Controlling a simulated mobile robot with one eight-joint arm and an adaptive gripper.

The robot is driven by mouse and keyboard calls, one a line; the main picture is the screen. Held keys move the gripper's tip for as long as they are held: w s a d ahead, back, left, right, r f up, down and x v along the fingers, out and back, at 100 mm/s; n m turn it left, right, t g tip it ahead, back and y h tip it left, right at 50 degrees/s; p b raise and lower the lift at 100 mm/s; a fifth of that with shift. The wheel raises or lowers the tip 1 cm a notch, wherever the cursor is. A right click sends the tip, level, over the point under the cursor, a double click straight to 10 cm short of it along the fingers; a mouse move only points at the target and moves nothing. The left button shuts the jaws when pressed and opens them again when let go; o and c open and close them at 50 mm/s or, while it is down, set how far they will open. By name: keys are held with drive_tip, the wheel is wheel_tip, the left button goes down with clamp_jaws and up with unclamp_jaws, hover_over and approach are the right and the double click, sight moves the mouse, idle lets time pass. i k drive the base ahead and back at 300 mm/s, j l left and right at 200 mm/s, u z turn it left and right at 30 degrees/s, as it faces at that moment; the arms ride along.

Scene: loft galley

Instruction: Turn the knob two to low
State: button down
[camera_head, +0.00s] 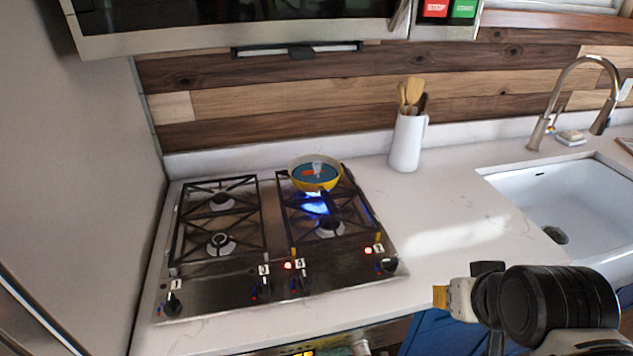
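The gas cooktop (215,282) has several black knobs along its front edge, each with a small white number label. The rightmost knob (387,265) has a label that appears to read 2, with a lit red light beside it. Its exact pointer angle is too small to read. My gripper (441,297) is at the lower right, to the right of this knob and apart from it. Only a yellowish tip and the dark wrist show clearly, so its opening cannot be judged.
The knob labelled 4 (299,284) also has a lit red light. A white utensil jar (404,143) and sink (570,205) are to the right. Counter between is clear.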

sight(389, 265)
drive_tip(key=k+l+u, duration=0.1)
drive_tip(key=l+u, duration=0.2)
drive_tip(key=k+l+u, duration=0.1)
drive_tip(key=l+u, duration=0.2)
drive_tip(key=i+l, duration=0.25)
drive_tip(key=l, duration=0.15)
drive_tip(key=i+l, duration=0.25)
drive_tip(key=l, duration=0.15)
drive_tip(key=u, duration=0.05)
